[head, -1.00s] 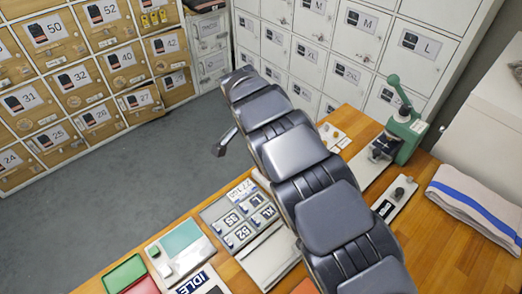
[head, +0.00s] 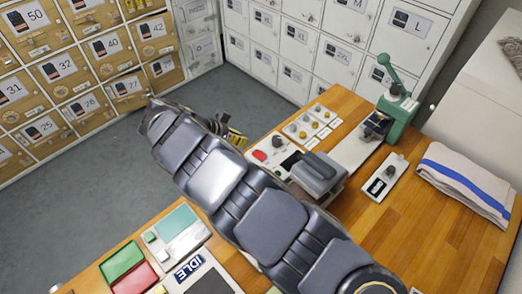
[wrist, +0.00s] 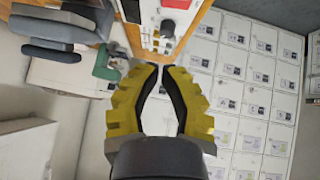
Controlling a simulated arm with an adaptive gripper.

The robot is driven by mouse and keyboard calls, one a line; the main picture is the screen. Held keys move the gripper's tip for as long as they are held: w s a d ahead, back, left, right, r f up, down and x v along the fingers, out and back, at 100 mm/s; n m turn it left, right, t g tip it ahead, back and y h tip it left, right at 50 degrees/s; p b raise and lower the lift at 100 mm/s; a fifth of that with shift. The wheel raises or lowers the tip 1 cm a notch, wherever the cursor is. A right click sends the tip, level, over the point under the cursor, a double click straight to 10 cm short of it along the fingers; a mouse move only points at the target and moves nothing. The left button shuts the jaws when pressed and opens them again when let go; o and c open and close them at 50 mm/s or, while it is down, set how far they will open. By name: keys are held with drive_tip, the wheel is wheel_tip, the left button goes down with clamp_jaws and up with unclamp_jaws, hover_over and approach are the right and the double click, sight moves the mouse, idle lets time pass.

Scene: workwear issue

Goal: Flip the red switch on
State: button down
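The red switch (head: 260,155) is a small red piece at the left end of a white panel on the wooden bench. In the wrist view a red part (wrist: 176,4) shows at the top edge, cut off by the frame, next to a dark knob (wrist: 167,28). Whether the switch is on or off is too small to tell. My gripper (head: 238,139) has yellow fingers and is just left of the panel, over or beyond the bench edge. In the wrist view the fingertips (wrist: 161,68) nearly meet, with nothing between them. They are apart from the red part.
The panel also carries yellow knobs (head: 302,135). A grey block-shaped device (head: 318,173) stands beside it. A green lever press (head: 397,110), a small knob plate (head: 384,182) and a folded towel (head: 466,183) lie to the right. White lockers (head: 290,45) stand behind.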

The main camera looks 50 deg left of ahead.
drive_tip(key=shift+s+r+t, duration=0.1)
drive_tip(key=shift+s+t, duration=0.2)
drive_tip(key=shift+t, duration=0.3)
drive_tip(key=shift+w, duration=0.1)
hover_over(269, 158)
drive_tip(key=s+a, duration=0.1)
drive_tip(key=s, duration=0.1)
wheel_tip(269, 158, down, 8)
drive_tip(key=shift+r, duration=0.25)
wheel_tip(269, 158, down, 2)
drive_tip(key=shift+s+f, duration=0.1)
drive_tip(key=shift+f, duration=0.1)
drive_tip(key=shift+d+f, duration=0.15)
drive_tip(key=shift+f, duration=0.4)
drive_tip(key=shift+f, duration=0.1)
drive_tip(key=shift+d+f, duration=0.3)
drive_tip(key=shift+f, duration=0.2)
drive_tip(key=shift+a, duration=0.1)
